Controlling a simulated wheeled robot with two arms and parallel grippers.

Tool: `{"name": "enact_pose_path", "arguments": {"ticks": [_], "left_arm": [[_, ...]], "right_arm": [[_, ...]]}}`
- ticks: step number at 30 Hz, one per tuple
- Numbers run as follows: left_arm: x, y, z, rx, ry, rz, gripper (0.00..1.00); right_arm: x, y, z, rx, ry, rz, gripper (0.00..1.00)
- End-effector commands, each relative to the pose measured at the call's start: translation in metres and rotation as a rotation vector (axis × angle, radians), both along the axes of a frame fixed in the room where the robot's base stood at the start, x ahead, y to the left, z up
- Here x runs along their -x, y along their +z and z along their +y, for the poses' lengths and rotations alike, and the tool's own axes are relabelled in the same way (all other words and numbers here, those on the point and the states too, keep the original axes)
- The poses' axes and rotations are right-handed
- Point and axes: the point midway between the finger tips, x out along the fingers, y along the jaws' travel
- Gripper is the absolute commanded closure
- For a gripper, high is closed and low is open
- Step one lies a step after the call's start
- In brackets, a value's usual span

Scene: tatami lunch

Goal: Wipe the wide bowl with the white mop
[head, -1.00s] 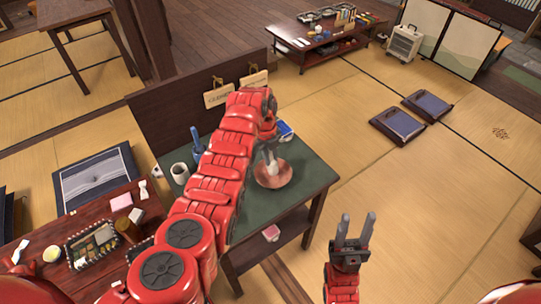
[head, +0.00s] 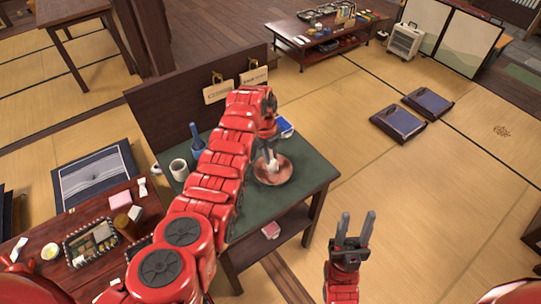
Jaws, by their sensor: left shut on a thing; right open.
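The wide bowl (head: 286,178), shallow and copper-pink, stands on the green-topped table near its right side. My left gripper (head: 269,145) is above the bowl, pointing down, and is shut on the white mop (head: 271,164). The mop's white head is over or in the bowl; I cannot tell whether it touches the inside. My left arm hides much of the table. My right gripper (head: 354,229) is open and empty, to the right of the table and apart from it.
On the green table (head: 314,178) stand a pale cup (head: 179,169), a blue brush holder (head: 196,137) and a blue-white item (head: 286,127). A dark board with hanging tags rises at its back. A dark low table (head: 38,257) with food boxes is at left.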

Motion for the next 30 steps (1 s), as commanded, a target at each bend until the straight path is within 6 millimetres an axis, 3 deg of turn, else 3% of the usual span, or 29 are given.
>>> {"name": "enact_pose_path", "arguments": {"ticks": [30], "left_arm": [[0.000,-0.013,0.000,0.000,0.001,0.000,1.00]], "right_arm": [[0.000,-0.013,0.000,0.000,0.000,0.000,0.55]]}}
